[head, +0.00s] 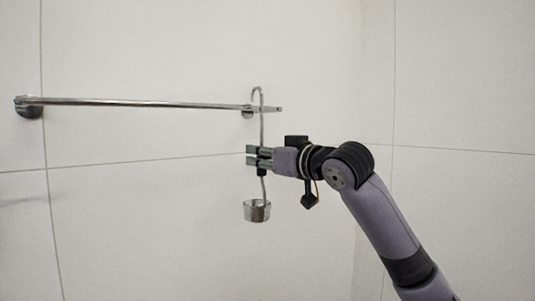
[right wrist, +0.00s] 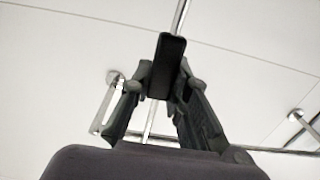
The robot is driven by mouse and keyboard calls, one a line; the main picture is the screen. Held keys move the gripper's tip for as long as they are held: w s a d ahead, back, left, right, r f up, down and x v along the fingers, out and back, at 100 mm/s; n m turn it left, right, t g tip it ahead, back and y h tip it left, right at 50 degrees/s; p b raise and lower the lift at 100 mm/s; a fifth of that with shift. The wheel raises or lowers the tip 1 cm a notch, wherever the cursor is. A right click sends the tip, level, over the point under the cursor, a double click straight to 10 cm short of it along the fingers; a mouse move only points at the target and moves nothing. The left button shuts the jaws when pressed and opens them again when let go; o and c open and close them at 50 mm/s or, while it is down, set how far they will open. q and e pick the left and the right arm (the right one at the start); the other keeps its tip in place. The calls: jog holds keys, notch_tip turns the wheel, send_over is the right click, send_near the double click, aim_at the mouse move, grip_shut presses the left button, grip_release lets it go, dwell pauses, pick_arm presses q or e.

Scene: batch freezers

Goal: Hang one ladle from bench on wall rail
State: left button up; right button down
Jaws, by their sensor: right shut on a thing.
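The ladle (head: 257,211) is upright in the head view, with its metal cup at the bottom and its hooked handle end at the top. My right gripper (head: 258,158) is shut on the ladle's handle about midway down. The hook of the ladle is at the right end of the wall rail (head: 140,102), rising above it; I cannot tell whether it touches the rail. In the right wrist view the fingers (right wrist: 163,85) close around a black part of the handle, and the thin metal shaft runs up beyond it. My left gripper is not in view.
The rail is fixed to a white tiled wall (head: 150,220) by a left mount (head: 28,108) and a right mount near the hook. The rest of the rail is bare. No bench shows. The wall around the ladle is clear.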

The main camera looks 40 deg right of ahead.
jog(key=shift+w+f+b, duration=0.2)
jog(key=shift+f+b, duration=0.4)
jog(key=shift+f, duration=0.1)
jog(key=shift+w+f+b, duration=0.2)
jog(key=shift+f+b, duration=0.35)
jog(key=shift+f, duration=0.15)
jog(key=c, duration=1.5)
grip_release()
jog(key=shift+o, duration=0.3)
jog(key=shift+a, duration=0.1)
jog(key=shift+f, duration=0.1)
jog(key=s+d, duration=0.1)
jog(key=s, duration=1.1)
